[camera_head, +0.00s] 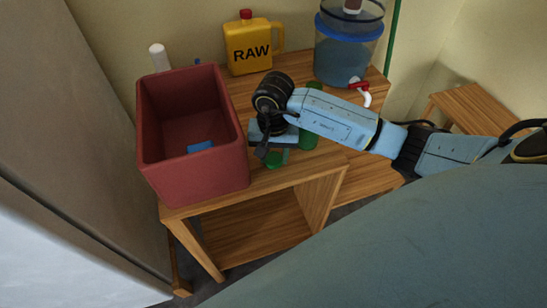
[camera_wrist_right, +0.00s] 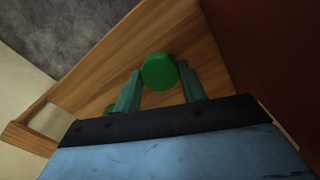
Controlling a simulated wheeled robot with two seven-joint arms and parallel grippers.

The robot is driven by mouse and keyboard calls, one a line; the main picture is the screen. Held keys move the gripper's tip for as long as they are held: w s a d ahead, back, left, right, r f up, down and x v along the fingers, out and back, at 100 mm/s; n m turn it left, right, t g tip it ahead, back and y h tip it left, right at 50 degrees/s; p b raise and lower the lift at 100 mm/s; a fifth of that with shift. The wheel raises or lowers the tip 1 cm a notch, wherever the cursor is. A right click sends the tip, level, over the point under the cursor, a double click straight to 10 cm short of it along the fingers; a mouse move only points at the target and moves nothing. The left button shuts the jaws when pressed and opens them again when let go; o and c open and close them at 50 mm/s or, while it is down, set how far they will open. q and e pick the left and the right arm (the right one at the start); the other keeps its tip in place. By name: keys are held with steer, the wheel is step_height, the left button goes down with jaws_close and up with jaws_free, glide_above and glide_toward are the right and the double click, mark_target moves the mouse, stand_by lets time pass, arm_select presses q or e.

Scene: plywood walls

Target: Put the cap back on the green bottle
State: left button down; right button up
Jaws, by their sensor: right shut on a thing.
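The green bottle (camera_head: 308,139) stands upright on the wooden table, partly hidden behind my right forearm. Its upper part shows just above the arm. My right gripper (camera_head: 275,154) points down over the table's front part, left of the bottle and right of the red bin. In the right wrist view, my right gripper (camera_wrist_right: 160,82) is shut on a round green cap (camera_wrist_right: 158,72), which sits between the two teal fingertips. The cap also shows as a green patch below the gripper in the head view (camera_head: 279,159). I cannot tell whether it touches the table. My left gripper is not in view.
A red bin (camera_head: 193,176) with a blue item inside (camera_head: 200,146) stands close left of the gripper. A yellow RAW jug (camera_head: 249,47) and a water dispenser (camera_head: 346,55) with a red-handled tap stand behind. The table (camera_head: 285,179) has a front edge near the gripper.

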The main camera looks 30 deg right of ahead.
mark_target(274, 157)
stand_by(0.3)
